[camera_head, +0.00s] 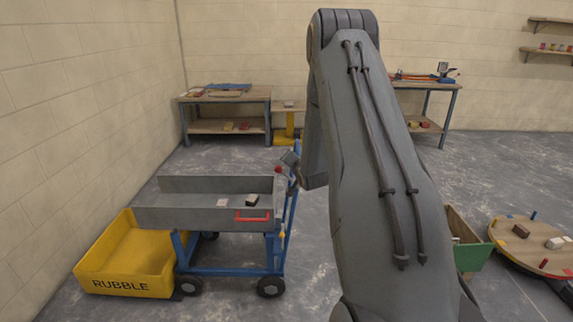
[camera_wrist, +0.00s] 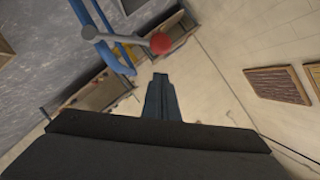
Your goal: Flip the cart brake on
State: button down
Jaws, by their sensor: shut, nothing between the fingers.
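The cart (camera_head: 205,216) has a grey tray on a blue wheeled frame and stands left of my arm. A lever with a red ball knob (camera_head: 278,169) is at its right end, by the blue uprights. In the wrist view the grey lever (camera_wrist: 125,39) runs beside a blue bar to the red knob (camera_wrist: 161,43). In the head view my gripper (camera_head: 290,159) is small and close to the knob; contact cannot be judged there.
A yellow rubble tub (camera_head: 125,262) sits left of the cart. Small blocks lie in the cart tray. Workbenches (camera_head: 225,97) stand at the back wall. A round wooden table (camera_head: 530,250) and a green-sided box (camera_head: 472,256) are at right. Floor behind the cart is clear.

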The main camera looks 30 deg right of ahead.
jog(key=r+b+v, duration=0.1)
jog(key=v, duration=0.9)
jog(key=shift+d+b, duration=0.3)
jog(key=shift+d, duration=0.05)
jog(key=shift+s, duration=0.1)
